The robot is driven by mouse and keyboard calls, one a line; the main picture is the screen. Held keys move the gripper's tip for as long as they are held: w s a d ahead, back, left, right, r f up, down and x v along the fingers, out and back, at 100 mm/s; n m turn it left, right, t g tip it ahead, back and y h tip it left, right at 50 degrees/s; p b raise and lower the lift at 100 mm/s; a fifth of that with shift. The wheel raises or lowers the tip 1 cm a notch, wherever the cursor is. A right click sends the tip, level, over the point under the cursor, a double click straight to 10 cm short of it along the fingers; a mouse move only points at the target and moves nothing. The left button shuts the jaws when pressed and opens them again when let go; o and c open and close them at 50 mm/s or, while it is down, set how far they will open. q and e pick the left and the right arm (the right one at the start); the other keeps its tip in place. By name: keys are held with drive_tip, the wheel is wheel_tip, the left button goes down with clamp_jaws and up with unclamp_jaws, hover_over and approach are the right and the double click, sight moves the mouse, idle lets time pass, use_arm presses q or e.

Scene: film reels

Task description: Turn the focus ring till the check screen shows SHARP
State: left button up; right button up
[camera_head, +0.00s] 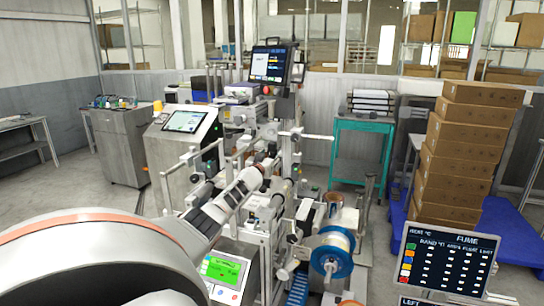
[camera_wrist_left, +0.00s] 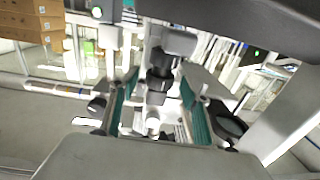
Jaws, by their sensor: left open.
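My left arm comes in from the lower left in the head view, and its gripper (camera_head: 268,166) is at the middle of the film machine, small and partly lost among the machine parts. In the left wrist view the gripper (camera_wrist_left: 157,112) is open, with a teal-padded finger on each side. A dark stepped cylinder (camera_wrist_left: 160,78), which may be the lens with the focus ring, shows between and beyond the fingers. I cannot tell whether they touch it. A monitor (camera_head: 271,64) stands on top of the machine; its text is too small to read. I cannot tell which display is the check screen.
A green-lit panel (camera_head: 222,271) is at the machine's near side. A blue-rimmed reel (camera_head: 332,252) sits right of it. A console screen (camera_head: 184,121) stands left. Stacked cartons (camera_head: 462,146), a teal stand (camera_head: 361,124) and a panel reading FUME (camera_head: 446,262) are at right.

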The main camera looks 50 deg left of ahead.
use_arm(q)
drive_tip(key=shift+c, duration=0.8)
drive_tip(key=c, duration=0.9)
drive_tip(key=shift+r+n+y+p, duration=0.35)
drive_tip(key=shift+r+p, duration=0.25)
drive_tip(key=shift+p, duration=0.2)
drive_tip(key=shift+c, duration=0.2)
drive_tip(key=shift+r+n+g+y+p, duration=0.1)
drive_tip(key=shift+n+g+y+p, duration=0.15)
drive_tip(key=shift+g+p, duration=0.2)
drive_tip(key=shift+w+n+g+y+p, duration=0.1)
drive_tip(key=shift+n+g+y+p, duration=0.3)
drive_tip(key=shift+g+y+p, duration=0.1)
drive_tip(key=shift+w+d+f+n+g+y, duration=0.1)
drive_tip(key=shift+f+n+g+y, duration=0.15)
drive_tip(key=shift+n+g+y, duration=0.45)
drive_tip(key=shift+f+g+y+b, duration=0.15)
drive_tip(key=shift+g+y+b, duration=0.25)
drive_tip(key=shift+g+b, duration=0.1)
drive_tip(key=shift+n, duration=0.4)
drive_tip(key=shift+w+d+f+n+g+y+b, duration=0.15)
drive_tip(key=shift+n+g+y+b, duration=0.15)
drive_tip(key=shift+g+b, duration=0.3)
use_arm(e)
wheel_tip(320, 180, up, 2)
drive_tip(key=shift+a, duration=0.15)
